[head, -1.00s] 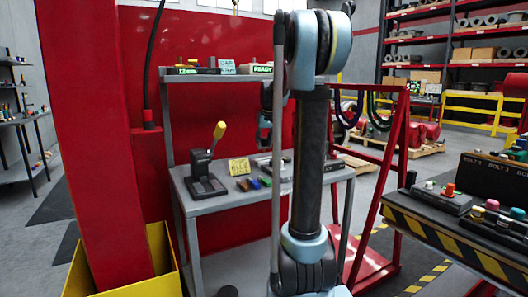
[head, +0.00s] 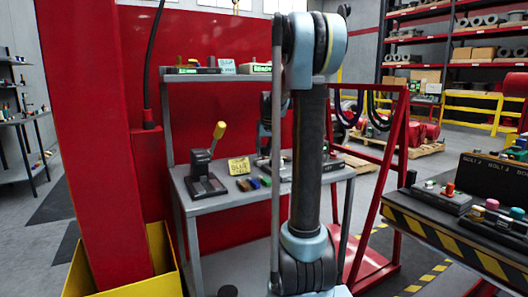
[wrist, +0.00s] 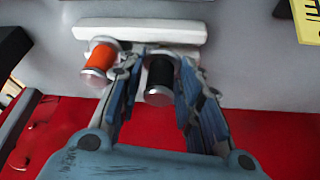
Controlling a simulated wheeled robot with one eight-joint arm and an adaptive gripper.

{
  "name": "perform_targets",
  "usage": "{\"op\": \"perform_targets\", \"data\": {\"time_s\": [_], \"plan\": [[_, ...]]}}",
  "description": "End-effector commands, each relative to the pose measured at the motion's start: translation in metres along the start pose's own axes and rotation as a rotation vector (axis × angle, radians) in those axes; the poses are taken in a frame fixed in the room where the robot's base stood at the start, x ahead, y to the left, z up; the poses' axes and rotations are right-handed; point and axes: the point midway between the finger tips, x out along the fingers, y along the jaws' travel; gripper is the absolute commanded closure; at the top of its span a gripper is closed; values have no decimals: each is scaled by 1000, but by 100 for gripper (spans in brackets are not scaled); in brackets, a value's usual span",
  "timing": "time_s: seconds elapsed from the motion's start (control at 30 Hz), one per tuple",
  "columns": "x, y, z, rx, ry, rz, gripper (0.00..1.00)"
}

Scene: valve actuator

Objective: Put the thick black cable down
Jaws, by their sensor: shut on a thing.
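In the wrist view, a thick black cable piece (wrist: 159,74), like a short spool with pale round ends, sits between the two fingers of my gripper (wrist: 160,62). My gripper is shut on it. The piece is at a pale slotted holder (wrist: 135,32) on the grey bench top; I cannot tell whether it rests on the surface. A similar orange piece (wrist: 101,56) lies just left of my left finger. In the head view my arm hides the gripper and the black cable; the grey bench (head: 235,196) shows behind it.
A yellow note (head: 239,166) and a black lever device with a yellow handle (head: 206,175) stand on the bench left of my arm. A shelf (head: 215,77) runs above the bench. A red frame (head: 385,190) stands to the right, and a striped table (head: 440,231) is farther right.

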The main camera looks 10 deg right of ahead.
Motion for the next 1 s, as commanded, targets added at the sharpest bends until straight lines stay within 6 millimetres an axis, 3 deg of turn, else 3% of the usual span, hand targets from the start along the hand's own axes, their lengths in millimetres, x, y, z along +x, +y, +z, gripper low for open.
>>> {"op": "perform_targets", "data": {"time_s": [0.3,0.33,0.4,0.43,0.8,1.0], "plan": [[5,0,2,0,0,0,95],[5,0,2,0,0,0,65],[5,0,2,0,0,0,49],[5,0,2,0,0,0,47],[3,0,2,0,0,0,47],[-17,0,-2,0,0,0,47]]}}
